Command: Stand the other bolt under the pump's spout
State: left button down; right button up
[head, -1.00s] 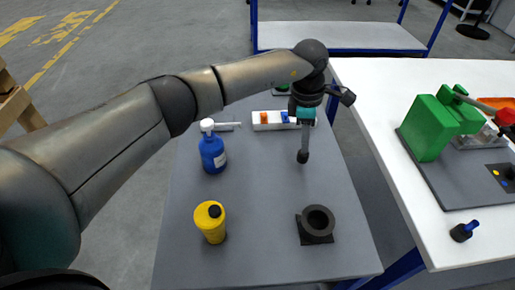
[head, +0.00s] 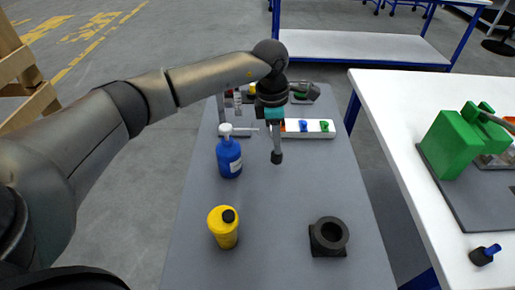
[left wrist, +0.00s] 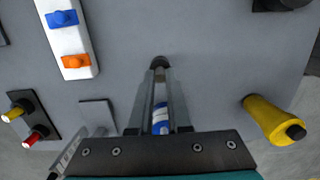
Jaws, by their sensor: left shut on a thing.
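The blue pump bottle (head: 229,160) stands on the grey table, its white spout (head: 245,129) pointing right. My left gripper (head: 277,152) is pointed down, to the right of the bottle and apart from it. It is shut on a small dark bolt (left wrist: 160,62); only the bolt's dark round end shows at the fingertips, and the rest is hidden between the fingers. In the left wrist view, part of the blue bottle (left wrist: 160,118) shows between the fingers.
A yellow bottle (head: 223,228) stands in front of the blue one. A black ring-shaped holder (head: 329,237) stands at front right. A white rail with coloured pieces (head: 318,128) lies behind the gripper. A green block machine (head: 455,145) stands on the white table. The middle of the grey table is clear.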

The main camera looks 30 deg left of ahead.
pick_arm(q)
jog(key=a+f, duration=0.1)
jog(key=s+a+f, duration=0.1)
jog(key=a, duration=0.1)
jog(key=s+a+f, duration=0.1)
jog(key=shift+s+a+f+b, duration=0.1)
jog(key=shift+a+f+b, duration=0.1)
jog(key=shift+b, duration=0.15)
jog(key=shift+f, duration=0.15)
jog(key=c, duration=0.9)
grip_release()
jog(key=shift+o, duration=0.2)
pick_arm(e)
jog(key=shift+w+d+f, duration=0.4)
jog(key=shift+w+d, duration=0.05)
jog(key=shift+d, duration=0.05)
